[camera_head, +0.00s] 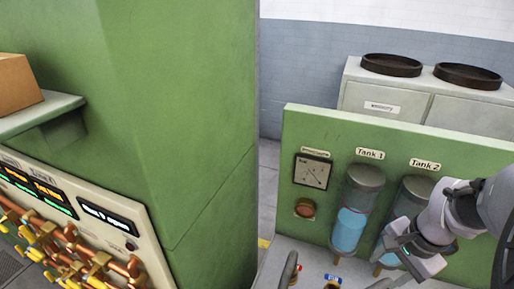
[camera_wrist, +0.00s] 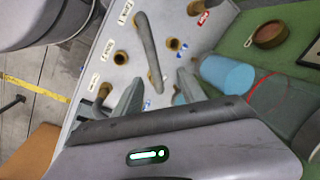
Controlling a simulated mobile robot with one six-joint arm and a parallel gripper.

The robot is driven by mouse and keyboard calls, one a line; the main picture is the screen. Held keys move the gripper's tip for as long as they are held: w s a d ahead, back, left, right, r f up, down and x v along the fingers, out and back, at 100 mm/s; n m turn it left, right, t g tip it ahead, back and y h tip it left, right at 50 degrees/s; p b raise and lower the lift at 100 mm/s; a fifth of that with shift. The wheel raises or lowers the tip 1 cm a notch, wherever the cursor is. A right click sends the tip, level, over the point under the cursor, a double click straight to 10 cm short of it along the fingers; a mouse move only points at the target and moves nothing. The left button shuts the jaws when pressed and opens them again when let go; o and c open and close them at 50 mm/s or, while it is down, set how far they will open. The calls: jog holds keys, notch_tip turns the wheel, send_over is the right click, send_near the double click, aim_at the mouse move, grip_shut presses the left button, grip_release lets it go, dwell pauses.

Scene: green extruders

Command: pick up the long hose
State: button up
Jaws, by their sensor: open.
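A dark grey hose (camera_wrist: 149,50) shows in the wrist view as a slim, slightly bent length over the pale panel of brass ports. Its lower end in the picture reaches between my fingers. A grey curved piece (camera_head: 289,268) at the bottom of the head view looks like a hose; I cannot tell if it is the same one. My gripper (camera_wrist: 160,78) is open, one finger on each side of the hose end, with no clear contact visible. In the head view my gripper (camera_head: 393,258) hangs in front of Tank 2 (camera_head: 411,202).
The pale panel (camera_wrist: 196,40) carries several brass ports (camera_wrist: 121,57), labels and red and blue tags. Tank 1 (camera_head: 350,220) and a gauge (camera_head: 313,171) stand on the green wall behind. A tall green cabinet (camera_head: 190,120) stands left. Some floor shows between.

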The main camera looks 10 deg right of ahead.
aim_at(383, 284)
notch_tip(383, 284, down, 11)
jog(key=b, duration=0.3)
jog(key=shift+d+f+b, duration=0.1)
jog(key=shift+b, duration=0.3)
jog(key=shift+f, duration=0.35)
jog(key=f, duration=0.1)
jog(key=w+f+b, duration=0.1)
jog(key=f, duration=0.3)
jog(key=shift+w+f+b, duration=0.15)
jog(key=shift+w+b, duration=0.2)
jog(key=shift+b, duration=0.05)
jog(key=shift+c, duration=0.7)
grip_shut()
